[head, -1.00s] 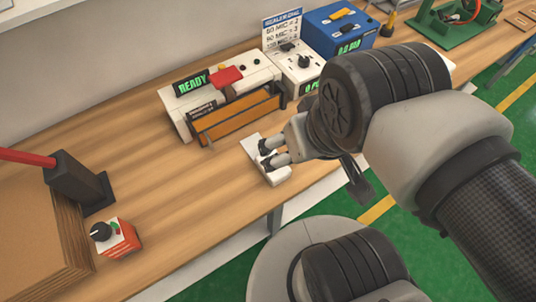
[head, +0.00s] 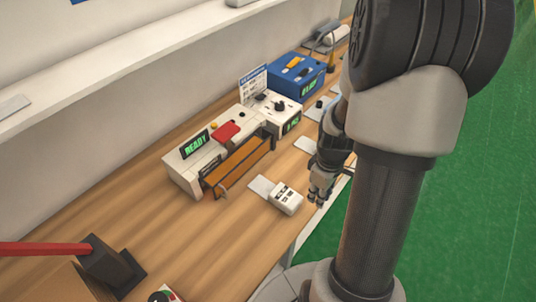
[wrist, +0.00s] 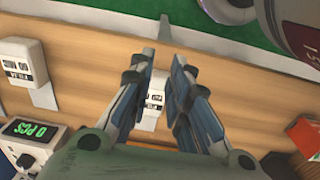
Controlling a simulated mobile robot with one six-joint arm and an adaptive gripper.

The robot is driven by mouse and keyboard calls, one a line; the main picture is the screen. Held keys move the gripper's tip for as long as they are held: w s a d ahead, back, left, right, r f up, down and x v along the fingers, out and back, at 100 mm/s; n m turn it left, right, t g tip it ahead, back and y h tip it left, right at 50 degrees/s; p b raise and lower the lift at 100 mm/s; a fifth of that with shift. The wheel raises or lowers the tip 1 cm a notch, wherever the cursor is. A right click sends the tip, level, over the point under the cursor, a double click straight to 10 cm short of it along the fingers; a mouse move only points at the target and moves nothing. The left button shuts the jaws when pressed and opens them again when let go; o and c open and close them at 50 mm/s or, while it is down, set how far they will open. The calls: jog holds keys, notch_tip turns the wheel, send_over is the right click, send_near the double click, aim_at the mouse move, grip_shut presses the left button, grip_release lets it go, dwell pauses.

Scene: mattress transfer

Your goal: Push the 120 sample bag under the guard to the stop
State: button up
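A white sample bag (head: 286,198) with a printed label and a flat flap lies on the bench in front of the sealer (head: 196,160); its number is too small to read. The orange-brown guard (head: 238,163) runs along the sealer's front, apart from the bag. The stop cannot be made out. My gripper (head: 318,190) is just right of this bag, near the bench's front edge. In the wrist view my gripper (wrist: 163,65) has its fingers apart, with nothing held. A labelled white bag (wrist: 153,112) shows in the gap between them, partly hidden.
Another white labelled bag (wrist: 22,65) lies to the left in the wrist view, near the counter (wrist: 30,138). A blue machine (head: 298,75) stands beyond the white counter box. A dark post with a red bar (head: 105,262) stands at lower left. The bench between is clear.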

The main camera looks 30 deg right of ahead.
aim_at(271, 185)
jog(key=shift+s+d+f, duration=0.1)
jog(key=shift+s+f, duration=0.4)
jog(key=shift+f, duration=0.4)
jog(key=shift+c, duration=1.4)
notch_tip(271, 185, down, 9)
jog(key=b, duration=0.3)
jog(key=shift+f, duration=0.15)
grip_shut()
jog(key=w, duration=0.1)
jog(key=w+b, duration=0.1)
jog(key=a, duration=0.1)
jog(key=shift+w+f, duration=0.3)
jog(key=shift+w, duration=0.1)
jog(key=shift+w+a+r, duration=0.1)
jog(key=shift+w+a, duration=0.1)
jog(key=shift+w, duration=0.3)
jog(key=w+a, duration=0.1)
jog(key=w, duration=0.3)
jog(key=w+a, duration=0.2)
jog(key=w, duration=0.2)
jog(key=w+a, duration=0.2)
jog(key=w, duration=0.2)
jog(key=shift+w+a, duration=0.1)
jog(key=shift+w, duration=0.45)
